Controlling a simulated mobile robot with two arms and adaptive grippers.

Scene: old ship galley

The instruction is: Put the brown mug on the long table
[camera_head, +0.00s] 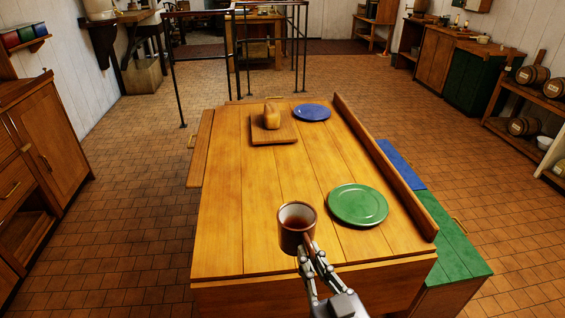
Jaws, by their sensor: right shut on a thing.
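The brown mug (289,235) is upright at the near end of the long table (228,225), over its planks. Its pale inside and dark contents show from above. My right gripper (308,252) comes in from the bottom and is shut on the mug's near right side. Its fingers hide part of that side and any handle there. I cannot tell whether the mug's base touches the tabletop or hangs just above it. My left gripper is not in view.
A green plate (358,205) lies right of the mug. A blue plate (312,112) and a board (273,139) with a loaf (271,117) are at the far end. A raised ledge (385,165) runs along the right edge. The tabletop's left and middle are clear.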

